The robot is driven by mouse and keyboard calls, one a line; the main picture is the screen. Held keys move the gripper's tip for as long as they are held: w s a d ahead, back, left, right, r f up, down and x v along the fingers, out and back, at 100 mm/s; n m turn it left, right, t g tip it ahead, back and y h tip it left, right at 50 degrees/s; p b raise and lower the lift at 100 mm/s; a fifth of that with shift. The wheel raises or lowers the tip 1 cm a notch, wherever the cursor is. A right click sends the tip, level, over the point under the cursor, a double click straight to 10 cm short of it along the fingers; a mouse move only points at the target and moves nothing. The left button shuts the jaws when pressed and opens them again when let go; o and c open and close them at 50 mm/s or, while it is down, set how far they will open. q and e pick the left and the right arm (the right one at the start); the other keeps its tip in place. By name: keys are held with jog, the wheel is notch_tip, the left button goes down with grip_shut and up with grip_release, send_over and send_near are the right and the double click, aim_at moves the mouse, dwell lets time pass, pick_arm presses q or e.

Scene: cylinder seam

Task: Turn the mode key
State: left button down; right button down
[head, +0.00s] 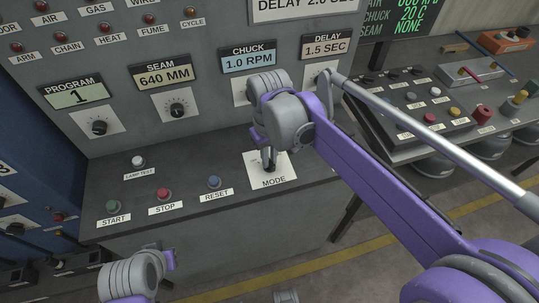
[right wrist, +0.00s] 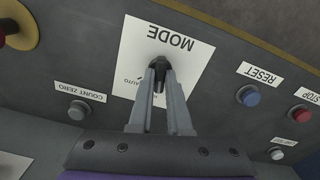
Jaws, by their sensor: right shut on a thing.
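The mode key is a small dark key on the white MODE plate (head: 284,177) on the sloping desk of the grey console. My right gripper (head: 268,164) comes down over it in the head view and hides most of it. In the right wrist view the two grey fingers (right wrist: 160,82) close together on the dark mode key (right wrist: 159,66) at the plate. The AUTO mark shows left of the fingers; the plate's other lettering there is partly hidden. My left arm's wrist (head: 133,277) shows at the bottom left of the head view, with its fingers not visible.
Left of the MODE plate are the blue RESET button (head: 214,181), red STOP button (head: 163,194), green START button (head: 112,206) and LAMP TEST button (head: 138,161). The upright panel with dials (head: 177,109) stands close behind. A COUNT ZERO button (right wrist: 79,110) is near the key.

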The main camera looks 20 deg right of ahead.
aim_at(270, 161)
jog(key=shift+m, duration=1.1)
jog(key=c, duration=0.9)
grip_release()
jog(key=shift+o, duration=0.2)
notch_tip(270, 161, up, 11)
jog(key=p, duration=0.1)
jog(key=shift+f, duration=0.15)
jog(key=s+d+f+t+p, duration=0.1)
jog(key=s+d+f+t, duration=0.1)
jog(key=s+f, duration=0.5)
jog(key=s+d+f+t+p, duration=0.1)
jog(key=s+d+f+t, duration=0.2)
jog(key=s+f, duration=0.4)
jog(key=shift+d+f+m, duration=0.3)
jog(key=shift+d+m, duration=0.1)
jog(key=shift+d, duration=0.45)
